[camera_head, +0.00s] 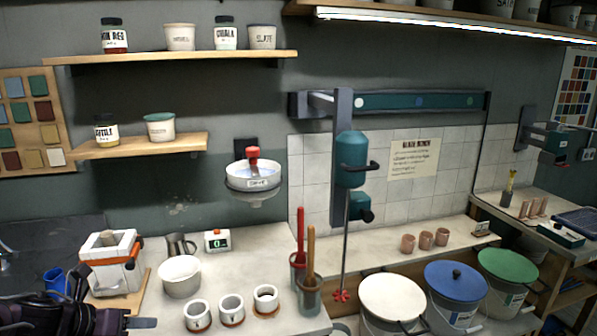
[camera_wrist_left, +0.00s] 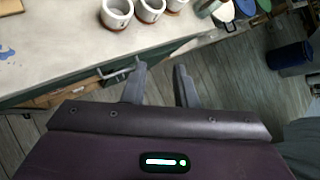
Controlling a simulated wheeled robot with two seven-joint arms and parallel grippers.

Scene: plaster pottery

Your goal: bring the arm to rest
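My left gripper (camera_head: 76,283) is at the lower left of the head view, low beside the white box-like machine (camera_head: 108,262) on the worktop. In the left wrist view, its two grey fingers (camera_wrist_left: 161,68) stand apart with nothing between them. They are over the front edge of the worktop (camera_wrist_left: 60,50), with a drawer front and the wooden floor behind them. My right gripper is in neither view.
Three small white pots (camera_head: 232,309) stand near the worktop's front, with a white bowl (camera_head: 180,276) behind. Lidded buckets (camera_head: 455,282) stand at the right. A bar handle (camera_wrist_left: 118,70) sticks out near the left finger.

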